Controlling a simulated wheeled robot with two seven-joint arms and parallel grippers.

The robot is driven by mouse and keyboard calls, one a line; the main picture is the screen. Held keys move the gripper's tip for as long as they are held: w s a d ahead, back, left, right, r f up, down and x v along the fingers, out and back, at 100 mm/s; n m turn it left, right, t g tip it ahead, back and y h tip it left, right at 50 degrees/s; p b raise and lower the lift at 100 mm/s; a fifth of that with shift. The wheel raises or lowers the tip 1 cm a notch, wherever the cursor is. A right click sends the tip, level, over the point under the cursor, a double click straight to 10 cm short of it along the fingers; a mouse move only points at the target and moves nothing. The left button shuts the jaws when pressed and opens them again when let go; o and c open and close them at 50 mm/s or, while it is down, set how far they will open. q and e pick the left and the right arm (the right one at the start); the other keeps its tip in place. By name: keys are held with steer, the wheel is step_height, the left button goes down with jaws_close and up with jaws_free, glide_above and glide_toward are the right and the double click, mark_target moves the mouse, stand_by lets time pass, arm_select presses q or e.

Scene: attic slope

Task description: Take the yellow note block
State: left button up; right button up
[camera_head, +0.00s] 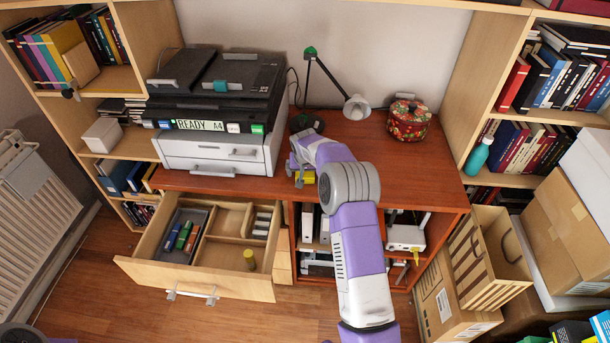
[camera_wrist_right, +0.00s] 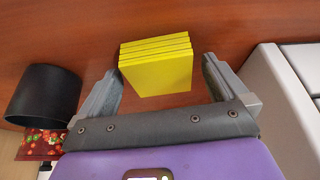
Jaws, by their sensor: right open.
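The yellow note block (camera_head: 305,177) lies on the reddish-brown desk, right of the printer, partly hidden by my right gripper in the head view. In the right wrist view the note block (camera_wrist_right: 155,67) shows as a stack of yellow layers. My right gripper (camera_head: 298,171) is over the desk at the block. In the right wrist view the open gripper's fingers (camera_wrist_right: 160,72) stand on either side of the block, with a gap to each side. My left gripper is not in view.
The printer (camera_head: 222,105) stands close left of my right gripper. A lamp (camera_head: 355,106) and a red floral tin (camera_head: 408,120) stand behind and to the right. An open drawer (camera_head: 205,275) juts out below the desk. The desk right of my arm is clear.

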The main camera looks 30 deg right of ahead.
steer(key=shift+c, duration=0.3)
steer(key=shift+r, duration=0.1)
steer(key=c, duration=1)
